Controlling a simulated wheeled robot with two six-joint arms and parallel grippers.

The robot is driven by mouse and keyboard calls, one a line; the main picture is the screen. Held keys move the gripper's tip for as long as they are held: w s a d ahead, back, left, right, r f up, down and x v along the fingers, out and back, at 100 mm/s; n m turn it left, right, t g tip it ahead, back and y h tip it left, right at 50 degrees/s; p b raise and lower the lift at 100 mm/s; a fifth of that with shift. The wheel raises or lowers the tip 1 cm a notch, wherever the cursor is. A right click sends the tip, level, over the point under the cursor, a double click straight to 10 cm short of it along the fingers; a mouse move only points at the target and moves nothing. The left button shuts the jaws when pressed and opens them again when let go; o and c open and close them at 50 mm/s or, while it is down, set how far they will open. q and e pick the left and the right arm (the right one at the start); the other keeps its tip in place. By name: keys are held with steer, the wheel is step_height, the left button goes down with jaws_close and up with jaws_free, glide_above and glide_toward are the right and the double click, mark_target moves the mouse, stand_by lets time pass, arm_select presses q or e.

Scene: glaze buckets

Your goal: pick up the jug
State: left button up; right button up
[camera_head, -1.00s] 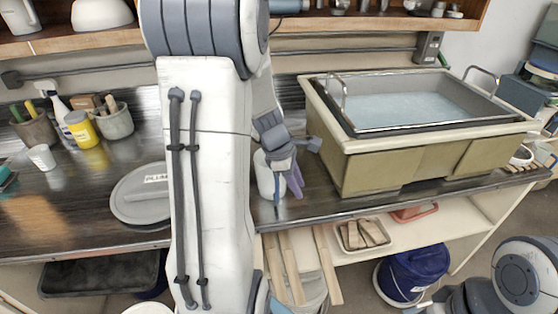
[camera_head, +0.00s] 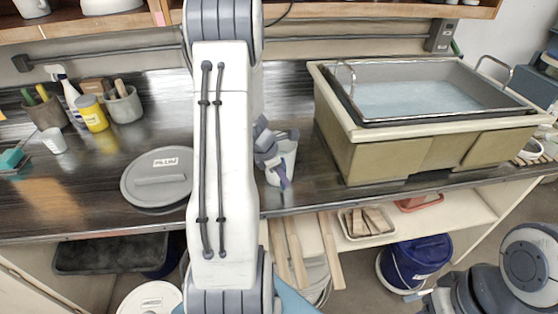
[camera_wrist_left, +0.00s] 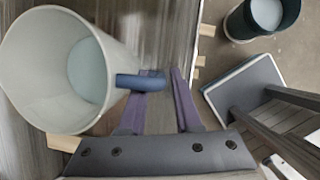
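The jug (camera_head: 289,150) is white and stands upright on the dark counter, left of the sink, partly covered by my left gripper (camera_head: 282,180). In the left wrist view the jug (camera_wrist_left: 38,75) fills the left side, with its wide mouth toward the camera and a pale blue-grey surface inside. Its dark blue handle (camera_wrist_left: 138,81) reaches over the tip of one purple finger toward the gap of the left gripper (camera_wrist_left: 165,75). The fingers are apart, and I cannot tell whether they touch the handle. My right gripper is not in view.
A large water-filled sink (camera_head: 420,100) stands right of the jug. A grey lid marked PLUM (camera_head: 160,180) lies to the left. Pots, a spray bottle (camera_head: 68,95) and a yellow container (camera_head: 92,113) stand at the back left. A blue bucket (camera_head: 415,262) stands below.

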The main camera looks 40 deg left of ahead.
arm_select(q)
steer(key=shift+x, duration=0.8)
jaws_close()
steer(key=shift+a+r, duration=0.1)
stand_by(0.7)
